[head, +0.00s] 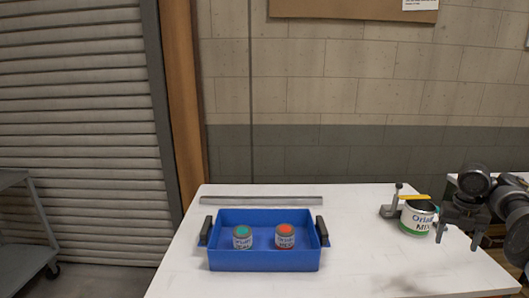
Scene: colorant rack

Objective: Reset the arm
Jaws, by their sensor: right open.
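My right gripper (459,238) is at the right side of the head view, pointing down over the table, with its two fingers apart and nothing seen between them. It is just right of an open white can (417,219) with blue "Orlan MIX" lettering and a green band. Whether the near finger touches the can cannot be told. My left gripper is not in view. A blue bin (264,262) with dark handles holds a can with a green top (242,238) and a can with an orange-red top (285,237), both upright.
The white table (352,262) is clear between the bin and the white can. A dark clamp (389,211) stands left of that can, and a yellow strip (411,197) lies across its rim. A grey bar (262,200) lies behind the bin. A grey cart (22,235) stands far left.

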